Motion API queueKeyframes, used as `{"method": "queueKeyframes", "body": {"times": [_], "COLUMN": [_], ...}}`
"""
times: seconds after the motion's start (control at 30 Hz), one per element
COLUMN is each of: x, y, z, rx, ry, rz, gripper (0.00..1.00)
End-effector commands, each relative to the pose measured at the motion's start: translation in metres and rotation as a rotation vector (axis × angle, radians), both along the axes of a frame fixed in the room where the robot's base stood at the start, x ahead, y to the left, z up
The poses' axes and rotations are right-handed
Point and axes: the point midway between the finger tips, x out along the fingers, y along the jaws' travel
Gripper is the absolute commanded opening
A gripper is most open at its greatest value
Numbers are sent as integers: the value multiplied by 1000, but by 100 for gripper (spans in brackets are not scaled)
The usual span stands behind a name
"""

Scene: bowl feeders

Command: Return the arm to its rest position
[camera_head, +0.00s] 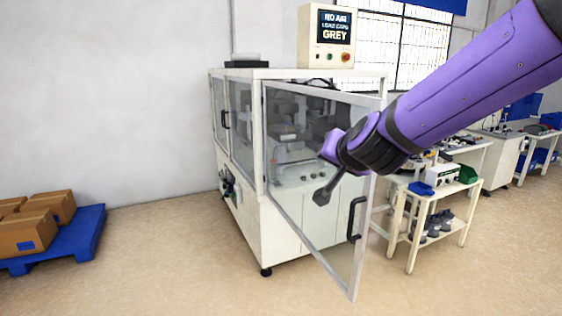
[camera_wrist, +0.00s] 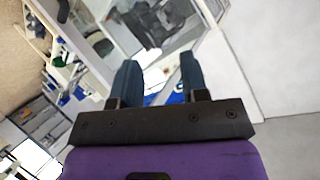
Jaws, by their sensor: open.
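My purple arm reaches in from the upper right in the head view. Its dark gripper (camera_head: 322,196) is in front of the machine's open glass door. In the wrist view my gripper (camera_wrist: 158,78) shows two dark fingers set apart, with nothing between them. The white machine cabinet (camera_head: 240,80) stands behind, and its framed door (camera_head: 358,250) is swung outward, with a black handle (camera_head: 355,218). Part of the door and cabinet is hidden by my arm.
A control box (camera_head: 326,36) on the cabinet reads "NO AIR, LOAD CAPS, GREY". A white cart (camera_head: 470,186) with bins and parts stands right of the door. A blue pallet (camera_head: 80,244) with cardboard boxes (camera_head: 50,205) lies at left. Floor between pallet and cabinet is clear.

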Motion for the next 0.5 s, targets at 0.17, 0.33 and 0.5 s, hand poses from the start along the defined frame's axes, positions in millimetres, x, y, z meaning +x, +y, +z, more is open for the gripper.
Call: {"method": "queueKeyframes", "body": {"times": [0.17, 0.33, 0.5], "x": [-44, -95, -154], "y": [-35, -71, -112], "z": [25, 33, 31], "rx": [-48, -130, -235], "ry": [67, 164, 287], "rz": [122, 206, 244], "gripper": [41, 41, 41]}}
